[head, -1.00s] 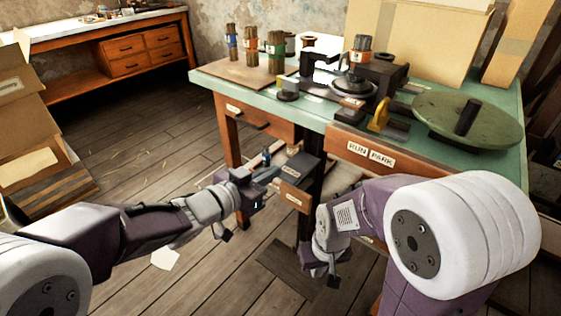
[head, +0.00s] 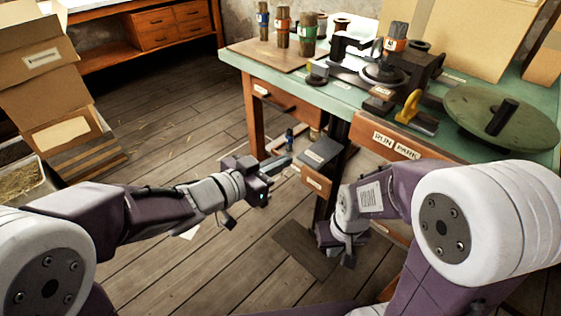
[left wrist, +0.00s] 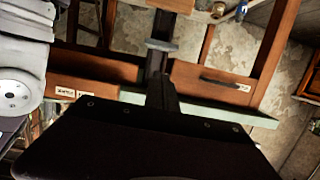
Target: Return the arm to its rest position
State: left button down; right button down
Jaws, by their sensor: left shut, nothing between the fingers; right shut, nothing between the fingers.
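My left gripper (head: 283,163) is shut and empty in the head view, out in front of the bench and below its top. Its fingers point toward a dark block with a wooden front (head: 316,184) under the bench; I cannot tell the gap between them. In the left wrist view the shut left fingers (left wrist: 160,95) reach toward the bench edge. My right gripper (head: 340,252) is folded low in front of the bench, shut and empty, its fingertips partly hidden. Neither gripper touches the green handwheel disc (head: 474,122) or the press (head: 382,74) on the bench.
The green-topped bench (head: 345,96) has a front labelled RUN and PARK (head: 396,145). Bundles of rods (head: 306,36) stand on a board at its back left. Cardboard boxes (head: 45,75) are stacked at the left. The wooden floor (head: 180,125) between boxes and bench is mostly clear.

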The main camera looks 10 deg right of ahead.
pick_arm(q)
jog(key=w+a+f+n+t+y, duration=0.1)
jog(key=w+a+f+n+y, duration=0.2)
jog(key=a, duration=0.4)
jog(key=w+a+f+n+t+y, duration=0.1)
jog(key=w+a+f+n+y, duration=0.15)
jog(key=a, duration=0.35)
jog(key=s+a+f+n+g+y, duration=0.35)
jog(key=a+f+y, duration=0.3)
jog(key=a, duration=0.25)
jog(key=s+a+f+n+g, duration=0.1)
jog(key=s+f+g, duration=0.25)
jog(key=s, duration=0.25)
jog(key=s+a+f+n+g, duration=0.1)
jog(key=s+f+g, duration=0.1)
jog(key=s+f, duration=0.3)
jog(key=s+r+p, duration=0.2)
jog(key=r+p, duration=1.6)
jog(key=s+r+g+p, duration=0.1)
jog(key=s+r+p, duration=0.1)
jog(key=r+p, duration=1.7)
jog(key=shift+d+r, duration=0.15)
jog(key=shift+r, duration=0.15)
